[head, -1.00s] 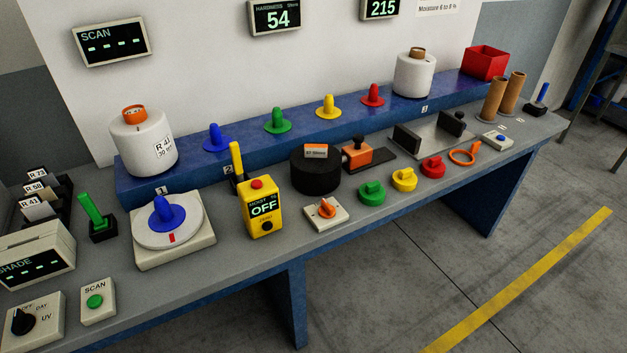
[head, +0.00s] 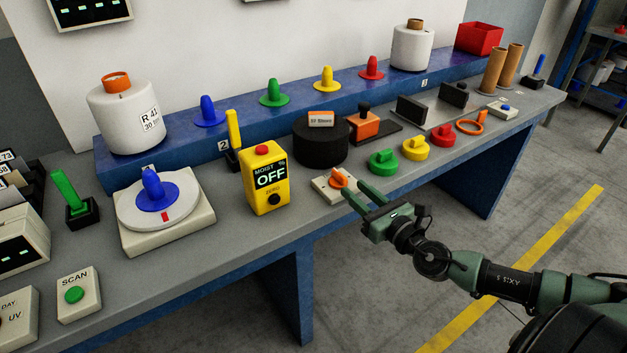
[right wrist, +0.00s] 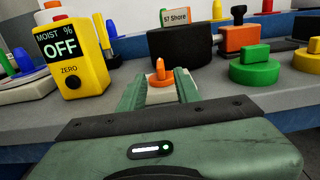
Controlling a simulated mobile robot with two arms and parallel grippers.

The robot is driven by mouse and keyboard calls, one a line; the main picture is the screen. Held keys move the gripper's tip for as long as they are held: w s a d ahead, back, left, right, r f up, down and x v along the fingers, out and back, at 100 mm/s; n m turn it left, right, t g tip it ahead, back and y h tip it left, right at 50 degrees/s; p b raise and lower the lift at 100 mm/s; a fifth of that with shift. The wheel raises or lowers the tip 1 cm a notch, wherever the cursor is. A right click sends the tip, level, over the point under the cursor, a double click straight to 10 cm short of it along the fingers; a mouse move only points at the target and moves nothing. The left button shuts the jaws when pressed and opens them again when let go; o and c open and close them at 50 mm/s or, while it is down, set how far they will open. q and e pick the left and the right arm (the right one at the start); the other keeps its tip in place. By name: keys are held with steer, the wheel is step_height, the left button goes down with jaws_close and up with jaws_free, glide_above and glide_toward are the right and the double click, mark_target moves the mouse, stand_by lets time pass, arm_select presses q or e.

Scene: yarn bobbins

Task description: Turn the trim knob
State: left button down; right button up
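The trim knob appears to be the orange pointer knob (head: 339,179) on a small white base (head: 322,191) near the front edge of the bench. My right gripper (head: 356,191) is open, reaching in from the right with its fingertips at the front of that base. In the right wrist view the orange knob (right wrist: 160,74) shows in the gap between the two green fingers (right wrist: 160,88). I cannot tell whether the fingertips touch it. Part of the base is hidden by the fingers. My left gripper is not in view.
The yellow moisture meter (head: 264,180) stands left of the knob, reading OFF. A black round block (head: 320,143) is behind it. A green knobbed disc (head: 383,162) sits close on the right, then yellow and red ones. Open floor lies in front of the bench.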

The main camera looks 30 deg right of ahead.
mark_target(345, 180)
steer(key=shift+w+a+r, duration=0.1)
steer(key=shift+w+r, duration=0.1)
steer(key=shift+w, duration=0.35)
steer(key=w+p, duration=0.1)
steer(key=w, duration=0.4)
steer(key=shift+w+a, duration=0.1)
steer(key=shift+w, duration=0.15)
steer(key=shift+w+a+f, duration=0.1)
steer(key=shift+w+f, duration=0.05)
steer(key=shift+w, duration=0.4)
jaws_close()
